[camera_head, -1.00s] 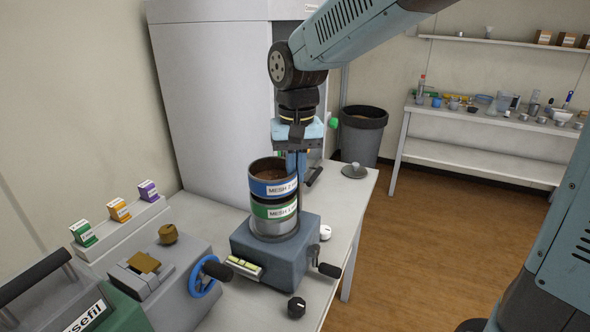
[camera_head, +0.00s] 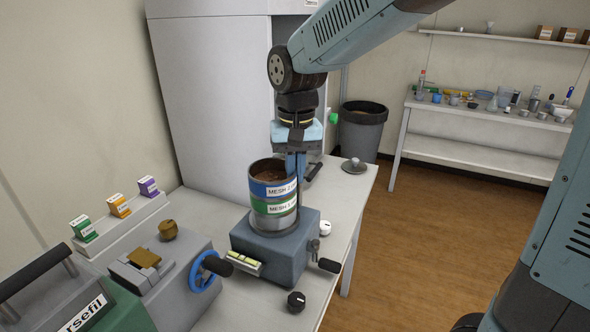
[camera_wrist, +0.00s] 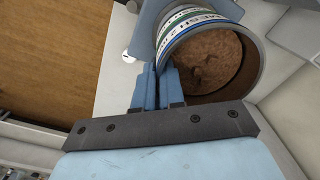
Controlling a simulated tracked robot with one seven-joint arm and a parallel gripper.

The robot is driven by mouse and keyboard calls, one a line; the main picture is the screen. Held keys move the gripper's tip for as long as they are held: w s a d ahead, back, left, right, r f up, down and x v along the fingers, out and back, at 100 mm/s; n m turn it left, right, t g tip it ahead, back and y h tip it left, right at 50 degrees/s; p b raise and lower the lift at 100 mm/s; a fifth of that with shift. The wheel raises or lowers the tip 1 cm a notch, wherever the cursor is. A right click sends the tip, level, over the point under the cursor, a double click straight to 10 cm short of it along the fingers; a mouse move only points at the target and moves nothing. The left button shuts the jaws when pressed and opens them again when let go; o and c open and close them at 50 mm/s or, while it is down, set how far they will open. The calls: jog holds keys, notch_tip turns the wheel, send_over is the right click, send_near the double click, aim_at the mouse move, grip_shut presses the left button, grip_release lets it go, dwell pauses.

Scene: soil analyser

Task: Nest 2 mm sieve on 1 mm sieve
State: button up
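The 2 mm sieve (camera_head: 261,188), with a blue band and a label reading MESH 2, holds brown soil. It sits directly on the 1 mm sieve (camera_head: 262,207), which has a green band; no gap shows between them. The stack looks upright on a grey machine (camera_head: 275,258). My gripper (camera_head: 296,173) points down at the upper sieve's right edge. In the wrist view its fingers (camera_wrist: 160,75) are close together around the wall of the 2 mm sieve (camera_wrist: 253,62), shut on it. The seam is partly hidden in that view.
A dark knob (camera_head: 296,302) and a grey lidded object (camera_head: 354,166) are on the white bench. A device with a blue handwheel (camera_head: 203,274) stands left of the machine. A tall grey cabinet (camera_head: 215,95) rises behind; a bin (camera_head: 361,130) stands beyond the bench.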

jog(key=o, duration=0.5)
jog(key=shift+o, duration=0.2)
notch_tip(320, 180, up, 13)
jog(key=s+d+f+t, duration=0.2)
jog(key=s+d, duration=0.2)
jog(key=d, duration=0.4)
jog(key=s+d+f+m+t, duration=0.1)
jog(key=s+d, duration=0.3)
jog(key=d, duration=0.5)
jog(key=s+d+f+m+t, duration=0.1)
jog(key=s+d, duration=0.3)
jog(key=d, duration=0.4)
jog(key=shift+d+f+t, duration=0.25)
jog(key=shift+f+t, duration=0.55)
jog(key=shift+f, duration=0.1)
